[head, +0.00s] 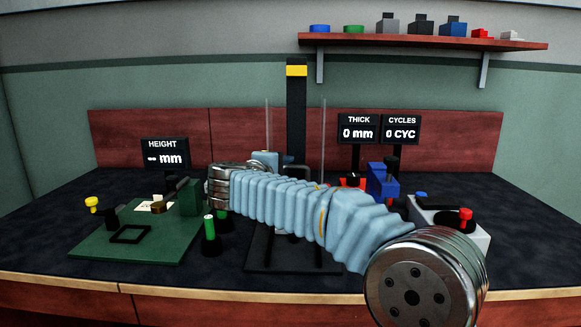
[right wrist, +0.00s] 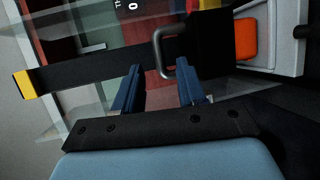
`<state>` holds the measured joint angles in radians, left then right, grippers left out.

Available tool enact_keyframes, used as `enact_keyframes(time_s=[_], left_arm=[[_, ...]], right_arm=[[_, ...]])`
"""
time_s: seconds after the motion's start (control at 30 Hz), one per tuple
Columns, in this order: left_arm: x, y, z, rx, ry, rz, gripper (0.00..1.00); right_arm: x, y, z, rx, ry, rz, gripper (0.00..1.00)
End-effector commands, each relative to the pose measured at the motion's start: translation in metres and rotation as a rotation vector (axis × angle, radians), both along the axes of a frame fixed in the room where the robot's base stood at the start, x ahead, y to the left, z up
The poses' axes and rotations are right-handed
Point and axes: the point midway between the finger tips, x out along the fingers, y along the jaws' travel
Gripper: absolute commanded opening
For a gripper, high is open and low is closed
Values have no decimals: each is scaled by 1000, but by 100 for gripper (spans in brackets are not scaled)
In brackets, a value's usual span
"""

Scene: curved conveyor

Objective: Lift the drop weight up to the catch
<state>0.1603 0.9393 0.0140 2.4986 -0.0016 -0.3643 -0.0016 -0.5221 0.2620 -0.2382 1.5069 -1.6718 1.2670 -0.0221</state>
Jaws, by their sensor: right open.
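The drop weight is a black block (right wrist: 210,38) with a grey loop handle (right wrist: 168,72) in the right wrist view. It sits low on a tall black post (head: 296,105) with a yellow band (head: 296,70) near its top. I cannot tell which part is the catch. My right gripper (right wrist: 158,78) is open, with its two blue fingers on either side of the handle's near bar; contact is not clear. In the head view my right gripper (head: 283,160) is small and partly hidden by my right arm, which also covers the tower's lower part. My left gripper is out of view.
Clear guard panels (head: 324,130) stand beside the post. A green board (head: 130,245) lies left, with green-topped pegs (head: 209,228) nearby. A blue clamp (head: 382,182) and a grey box with a red button (head: 466,214) are at the right. A shelf (head: 420,41) hangs above.

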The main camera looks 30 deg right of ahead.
Motion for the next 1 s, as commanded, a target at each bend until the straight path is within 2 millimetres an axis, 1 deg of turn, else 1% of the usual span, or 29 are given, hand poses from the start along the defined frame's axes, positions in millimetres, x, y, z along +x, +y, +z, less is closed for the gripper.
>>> enact_keyframes(time_s=[0.03, 0.1, 0.23, 0.37, 0.57, 0.6, 0.67, 0.83, 0.87, 1.0], left_arm=[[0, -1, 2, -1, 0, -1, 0], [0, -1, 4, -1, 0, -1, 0], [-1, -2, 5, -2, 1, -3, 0], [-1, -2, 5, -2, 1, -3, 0], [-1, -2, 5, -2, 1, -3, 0], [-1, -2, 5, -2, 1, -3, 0], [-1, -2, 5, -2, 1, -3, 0], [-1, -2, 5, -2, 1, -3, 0], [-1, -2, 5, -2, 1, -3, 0], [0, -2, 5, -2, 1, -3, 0]], right_arm=[[5, -8, -1, -1, 1, -3, 40], [11, -16, -3, -1, 1, -2, 40], [18, -26, -6, -1, 1, -1, 40], [21, -30, -7, 0, 0, 0, 40], [21, -30, -7, 0, 0, 0, 40], [21, -30, -7, 0, 0, 0, 37], [21, -30, -7, 0, 0, 0, 28], [21, -29, -7, 0, 0, 0, 2], [21, -29, -7, 0, 0, 0, 0], [21, -29, -7, 0, 0, 0, 0]])
